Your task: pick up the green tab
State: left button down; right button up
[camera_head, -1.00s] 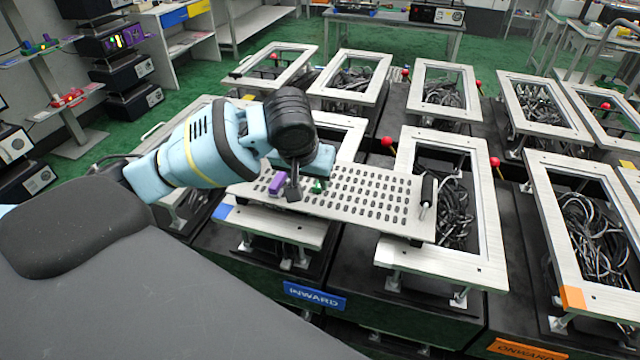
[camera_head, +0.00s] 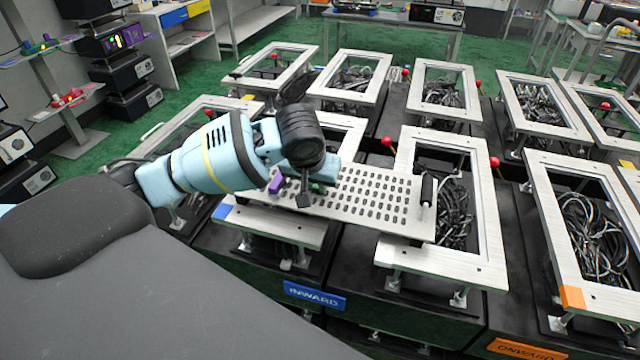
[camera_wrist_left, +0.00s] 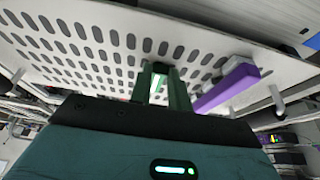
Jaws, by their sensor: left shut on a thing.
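The green tab (camera_head: 318,188) is small and shows in the head view at the perforated plate (camera_head: 385,200), just right of a purple tab (camera_head: 277,183). My left gripper (camera_head: 308,192) is low over the plate and shut on the green tab, partly hiding it. In the left wrist view the green tab (camera_wrist_left: 160,68) is between the two fingers, close to the plate's slots. I cannot tell whether it is clear of the plate. The purple tab (camera_wrist_left: 228,88) is to the right of the fingers there. My right gripper is not in view.
The plate has a black handle (camera_head: 427,190) at its right end and lies across the metal frames. More frames with dark cables stand around it. Red ball knobs (camera_head: 387,142) stick up between the frames. A blue INWARD sign (camera_head: 314,296) is in front.

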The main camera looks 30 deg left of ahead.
pick_arm(q)
jog(key=shift+r, duration=0.1)
jog(key=shift+r, duration=0.45)
jog(key=shift+s+a+r, duration=0.15)
jog(key=shift+r, duration=0.5)
jog(key=shift+s+a+r, duration=0.1)
jog(key=shift+r, duration=0.5)
jog(key=s+a+r, duration=0.1)
jog(key=s+a, duration=0.7)
jog(key=s, duration=0.4)
jog(key=shift+s+a+r, duration=0.2)
jog(key=shift+s+a, duration=0.05)
jog(key=shift+a, duration=0.1)
